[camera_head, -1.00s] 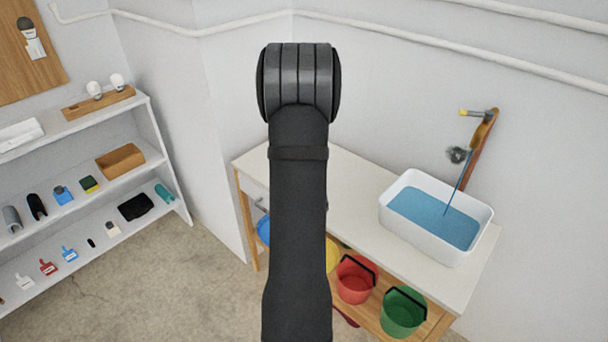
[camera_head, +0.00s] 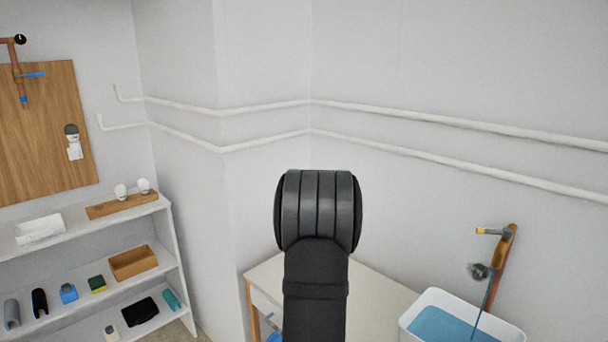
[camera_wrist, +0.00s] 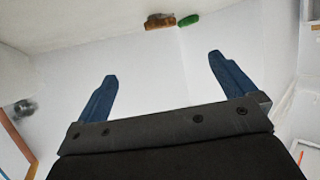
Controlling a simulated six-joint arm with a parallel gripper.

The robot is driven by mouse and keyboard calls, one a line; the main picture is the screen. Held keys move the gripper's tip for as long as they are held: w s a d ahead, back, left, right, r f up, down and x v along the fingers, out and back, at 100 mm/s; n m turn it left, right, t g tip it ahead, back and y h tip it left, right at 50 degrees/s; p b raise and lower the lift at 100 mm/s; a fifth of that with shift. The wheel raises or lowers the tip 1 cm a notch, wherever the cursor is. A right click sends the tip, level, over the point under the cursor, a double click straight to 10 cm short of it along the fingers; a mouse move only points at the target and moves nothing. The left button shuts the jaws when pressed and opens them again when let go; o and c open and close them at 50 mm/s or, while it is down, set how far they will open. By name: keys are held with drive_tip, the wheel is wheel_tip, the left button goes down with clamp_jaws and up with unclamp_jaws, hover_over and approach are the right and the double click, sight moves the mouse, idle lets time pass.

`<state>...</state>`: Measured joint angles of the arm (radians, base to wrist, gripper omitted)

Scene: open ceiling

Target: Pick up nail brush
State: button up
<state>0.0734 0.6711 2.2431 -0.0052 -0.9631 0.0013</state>
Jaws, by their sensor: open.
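In the wrist view, my gripper (camera_wrist: 162,66) is open, its two blue fingers wide apart with nothing between them. A small brown block-like object (camera_wrist: 160,21) lies at the top of the picture, beyond the fingertips and apart from them. It may be the nail brush, but it is too small and blurred to be sure. A green object (camera_wrist: 188,19) lies right beside it. In the head view, my arm covers part of the counter, and neither my gripper nor a clear nail brush shows.
A pale counter (camera_head: 385,300) stands behind my arm, with a white basin (camera_head: 413,322) of blue water at its right under a wall tap (camera_head: 498,260). Shelves (camera_head: 160,208) with small items stand at the left. A wooden board (camera_head: 40,150) hangs above them. Pipes run along the wall.

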idle(0.3)
drive_tip(key=w+f+g, duration=0.1)
drive_tip(key=w, duration=0.2)
drive_tip(key=w+f+m+g, duration=0.1)
drive_tip(key=w, duration=0.3)
drive_tip(key=w+d+f+m+g, duration=0.1)
drive_tip(key=w, duration=0.3)
drive_tip(key=shift+w+f, duration=0.15)
drive_tip(key=w+g, duration=0.1)
drive_tip(key=w, duration=0.1)
drive_tip(key=w+m+g, duration=0.1)
drive_tip(key=w, duration=0.2)
drive_tip(key=w+m+g, duration=0.1)
drive_tip(key=w, duration=0.2)
drive_tip(key=shift+w+d+r, duration=0.25)
drive_tip(key=w+r+m+g, duration=0.1)
drive_tip(key=w+r+g, duration=0.1)
drive_tip(key=w+r+m+g, duration=0.1)
drive_tip(key=w+r, duration=0.1)
drive_tip(key=shift+w+d+r+g+y, duration=0.15)
drive_tip(key=shift+w+r+g+y, duration=0.1)
drive_tip(key=shift+w+g+y, duration=0.15)
wheel_tip(320, 180, up, 8)
drive_tip(key=r+m+g, duration=0.1)
drive_tip(key=m+g, duration=0.2)
drive_tip(key=g, duration=0.1)
wheel_tip(320, 180, down, 18)
drive_tip(key=shift+r, duration=0.2)
drive_tip(key=c, duration=0.8)
